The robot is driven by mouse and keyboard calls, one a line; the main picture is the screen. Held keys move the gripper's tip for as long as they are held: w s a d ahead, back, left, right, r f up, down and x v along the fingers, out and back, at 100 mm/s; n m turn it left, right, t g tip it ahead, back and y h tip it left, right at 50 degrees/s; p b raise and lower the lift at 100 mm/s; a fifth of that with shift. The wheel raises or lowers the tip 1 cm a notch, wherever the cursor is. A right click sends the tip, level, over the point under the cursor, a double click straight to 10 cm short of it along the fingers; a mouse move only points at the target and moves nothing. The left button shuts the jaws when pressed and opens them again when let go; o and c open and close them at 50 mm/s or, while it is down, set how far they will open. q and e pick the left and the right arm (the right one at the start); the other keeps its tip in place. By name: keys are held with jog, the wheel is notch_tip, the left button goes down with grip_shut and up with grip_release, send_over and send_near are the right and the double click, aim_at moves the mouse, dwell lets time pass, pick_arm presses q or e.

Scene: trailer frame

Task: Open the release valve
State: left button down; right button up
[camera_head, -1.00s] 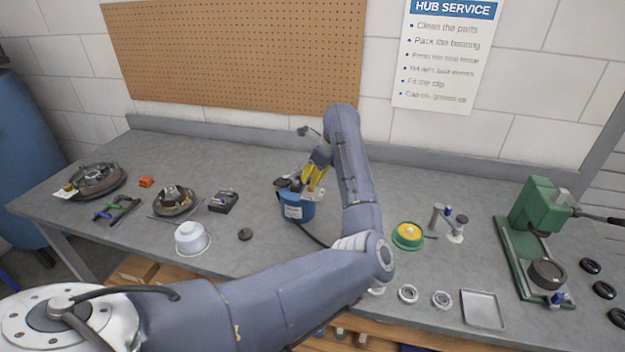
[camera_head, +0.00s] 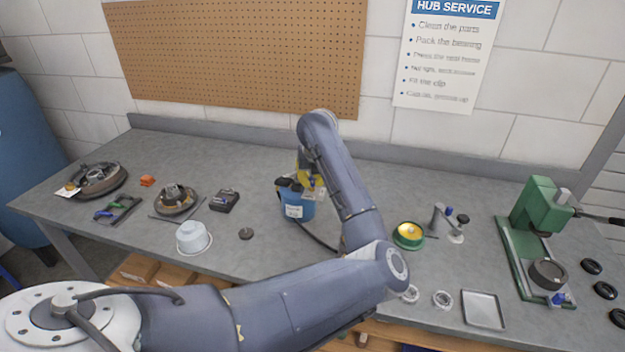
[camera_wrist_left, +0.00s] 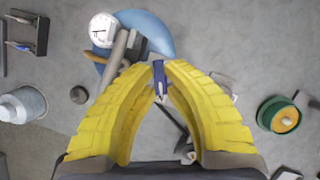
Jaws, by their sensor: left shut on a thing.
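A blue canister (camera_head: 298,208) with a white label stands upright on the bench, with dark fittings on its top; a dark hose runs from it to the right. In the left wrist view the canister (camera_wrist_left: 150,25) shows behind the fingers, with a white round gauge (camera_wrist_left: 103,30) and a grey cylindrical fitting (camera_wrist_left: 115,58). My left gripper (camera_head: 308,186) is over the canister's top right side. Its yellow fingers (camera_wrist_left: 158,78) are shut on a small dark blue lever-like piece (camera_wrist_left: 158,70). Whether this piece is joined to the canister is unclear. My right gripper is out of view.
A white tub (camera_head: 193,238) and a dark puck (camera_head: 246,233) lie left of the canister. Hub parts (camera_head: 176,198) are farther left. A green-and-yellow tin (camera_head: 408,235), small stand (camera_head: 440,218), metal tray (camera_head: 484,310) and green press (camera_head: 537,207) are right. The back of the bench is clear.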

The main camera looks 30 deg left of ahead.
pick_arm(q)
jog(key=shift+f+m, duration=0.1)
jog(key=shift+m, duration=0.6)
jog(key=shift+m+h, duration=0.3)
jog(key=c, duration=1.4)
grip_release()
jog(key=shift+c, duration=0.2)
jog(key=v, duration=0.8)
jog(key=shift+o, duration=0.4)
jog(key=shift+s, duration=0.15)
